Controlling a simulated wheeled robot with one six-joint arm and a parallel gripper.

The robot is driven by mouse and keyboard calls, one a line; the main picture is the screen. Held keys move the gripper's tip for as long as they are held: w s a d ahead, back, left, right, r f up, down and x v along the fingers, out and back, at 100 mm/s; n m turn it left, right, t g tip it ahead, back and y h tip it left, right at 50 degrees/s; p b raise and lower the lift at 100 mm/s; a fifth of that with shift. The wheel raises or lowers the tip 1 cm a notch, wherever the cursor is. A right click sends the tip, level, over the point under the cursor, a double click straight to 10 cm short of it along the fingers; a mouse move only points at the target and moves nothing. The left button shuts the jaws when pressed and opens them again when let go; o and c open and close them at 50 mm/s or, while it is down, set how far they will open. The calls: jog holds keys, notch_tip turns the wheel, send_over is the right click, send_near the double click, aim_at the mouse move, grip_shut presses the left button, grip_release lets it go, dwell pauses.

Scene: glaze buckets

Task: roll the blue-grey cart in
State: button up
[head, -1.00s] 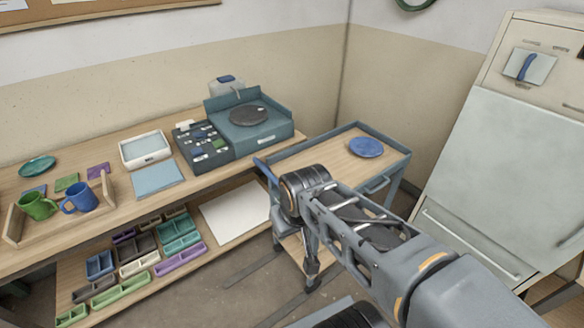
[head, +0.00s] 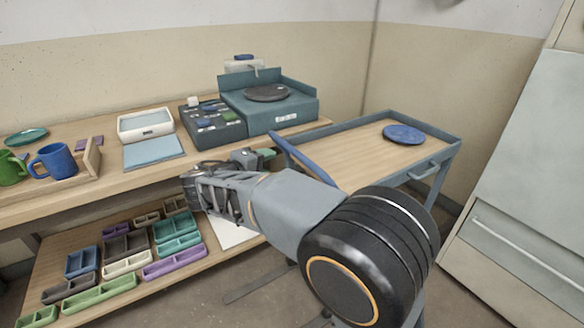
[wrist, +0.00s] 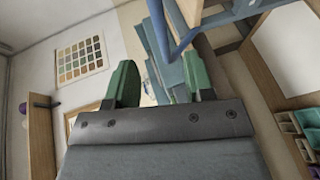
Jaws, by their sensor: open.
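The blue-grey cart (head: 440,160) stands right of the workbench, with a wooden top and a blue plate (head: 404,134) on it. Its blue handle bar (head: 306,160) runs along the near left end. My arm hides the cart's lower part. My gripper (head: 262,155) is beside the handle's far left end, partly hidden behind my arm. In the wrist view, my gripper (wrist: 160,78) has its green fingers apart. A blue bar, apparently the cart's handle (wrist: 158,30), shows just beyond them, up and right of the left finger. I cannot tell whether they touch.

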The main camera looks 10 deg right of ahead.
aim_at(290, 152)
jog(key=shift+t, duration=0.3)
jog(key=x, duration=0.4)
jog(key=b+x, duration=0.1)
jog(key=x, duration=0.4)
jog(key=b+x, duration=0.1)
jog(key=x, duration=0.3)
jog(key=shift+w+a, duration=0.2)
jog(key=shift+w, duration=0.25)
jog(key=shift+c, duration=0.3)
grip_shut()
